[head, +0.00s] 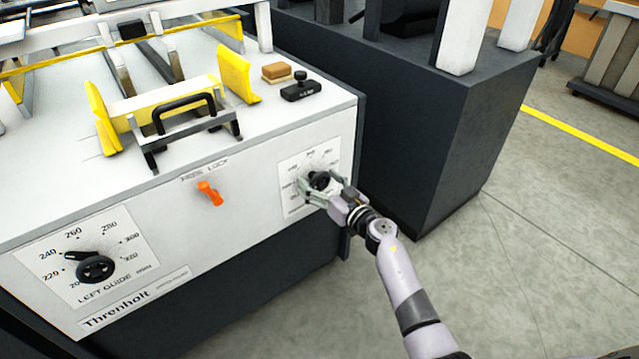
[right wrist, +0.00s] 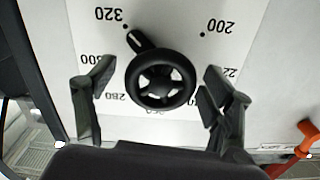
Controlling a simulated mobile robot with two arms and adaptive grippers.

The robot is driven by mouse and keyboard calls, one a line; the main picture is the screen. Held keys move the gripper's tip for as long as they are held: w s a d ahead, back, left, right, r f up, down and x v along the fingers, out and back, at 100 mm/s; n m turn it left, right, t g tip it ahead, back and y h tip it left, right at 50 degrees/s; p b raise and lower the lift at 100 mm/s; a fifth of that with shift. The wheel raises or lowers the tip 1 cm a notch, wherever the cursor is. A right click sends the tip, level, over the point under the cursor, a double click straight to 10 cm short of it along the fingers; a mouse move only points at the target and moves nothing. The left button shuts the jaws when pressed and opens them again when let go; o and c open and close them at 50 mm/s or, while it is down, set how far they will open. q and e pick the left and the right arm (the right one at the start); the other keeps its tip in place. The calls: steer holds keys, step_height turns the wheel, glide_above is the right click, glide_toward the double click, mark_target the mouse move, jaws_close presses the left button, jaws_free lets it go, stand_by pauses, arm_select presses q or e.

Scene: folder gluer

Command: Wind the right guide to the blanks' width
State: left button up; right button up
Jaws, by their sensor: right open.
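The right guide dial (head: 297,163) is on the right end of the machine's front. Its black handwheel (right wrist: 162,80) has a pointer (right wrist: 139,41) aimed at the dot by 320 in the upside-down right wrist view. My right gripper (head: 325,187) is open at this handwheel; its fingers (right wrist: 158,100) stand on either side, with visible gaps in the wrist view. On the machine top, the yellow right guide (head: 236,73) stands apart from the yellow left guide (head: 100,115), with a pale strip (head: 165,97) between them. My left gripper is not in view.
An orange lock lever (head: 210,193) sits left of the dial, and the left guide knob (head: 95,268) is farther left. A black-handled frame (head: 187,127), a brown block (head: 276,73) and a small black device (head: 301,91) are on top. A dark cabinet (head: 410,130) stands to the right.

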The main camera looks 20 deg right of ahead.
steer(key=shift+c, duration=0.2)
steer(key=c, duration=1.1)
steer(key=shift+c, duration=0.2)
